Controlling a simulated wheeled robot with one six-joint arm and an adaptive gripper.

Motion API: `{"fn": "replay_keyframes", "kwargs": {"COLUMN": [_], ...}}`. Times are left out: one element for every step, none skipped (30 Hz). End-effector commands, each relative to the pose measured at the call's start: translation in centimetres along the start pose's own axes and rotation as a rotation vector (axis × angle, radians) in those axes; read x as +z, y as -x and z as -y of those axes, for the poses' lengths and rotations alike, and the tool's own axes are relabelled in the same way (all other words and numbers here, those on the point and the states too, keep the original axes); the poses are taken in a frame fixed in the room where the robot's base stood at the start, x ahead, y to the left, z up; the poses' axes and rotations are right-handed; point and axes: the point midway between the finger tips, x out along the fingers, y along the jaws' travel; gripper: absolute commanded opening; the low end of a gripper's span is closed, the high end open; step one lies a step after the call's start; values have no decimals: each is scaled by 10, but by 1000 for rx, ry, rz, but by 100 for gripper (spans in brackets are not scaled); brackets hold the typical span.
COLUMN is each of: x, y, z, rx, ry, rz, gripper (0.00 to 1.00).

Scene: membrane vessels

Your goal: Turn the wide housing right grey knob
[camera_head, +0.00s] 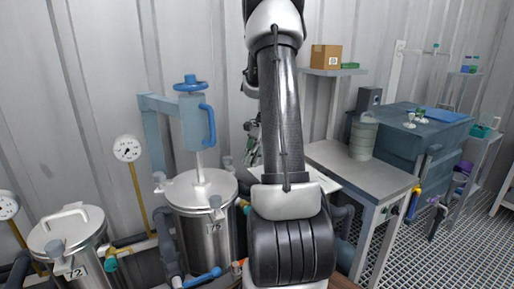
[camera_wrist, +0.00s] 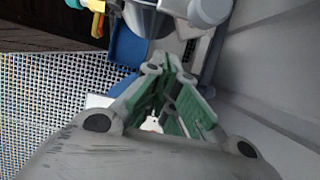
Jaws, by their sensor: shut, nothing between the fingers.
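My gripper (camera_wrist: 172,64) shows in the wrist view with its green-padded fingers shut and nothing between them. A rounded light grey part (camera_wrist: 209,10), possibly a grey knob, shows at the top edge of that view, just beyond the fingertips. A shiny dark cylindrical part (camera_wrist: 148,18) lies to its left, cut off by the frame. I cannot tell whether these belong to the wide housing or whether the fingers touch them. In the head view my arm covers the middle, and no right grey knob can be made out.
Steel vessels marked 75 (camera_head: 203,190) and 72 (camera_head: 66,221) stand at left and centre, with a gauge (camera_head: 127,149) on a yellow post. A grey table (camera_head: 362,170) and a large blue-grey box (camera_head: 395,137) stand at right. Grated floor (camera_head: 450,235) is open at lower right.

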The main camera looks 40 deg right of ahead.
Motion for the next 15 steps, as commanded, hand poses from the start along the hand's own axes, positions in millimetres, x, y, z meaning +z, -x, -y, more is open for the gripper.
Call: {"fn": "replay_keyframes", "kwargs": {"x": [10,14,18,21,23,26,27,28,30,30,30,31,31,30,30], "y": [-1,-2,-4,-5,-6,-8,-8,-9,-9,-9,-9,-9,-9,-9,-9], "z": [0,1,1,1,1,1,1,1,1,1,1,1,1,1,1], "rx": [-2,-3,-3,-3,-3,-3,-3,-3,-3,-3,-3,-3,-4,-4,-4], "ry": [6,7,6,5,4,4,4,4,4,4,4,4,3,3,3], "rz": [-1,-1,-1,-1,-1,-1,-1,-1,-1,-1,-1,-1,-1,-1,-1], "gripper": [0,0,0,0,0,0,0,0,0,0,0,0,0,0,0]}}
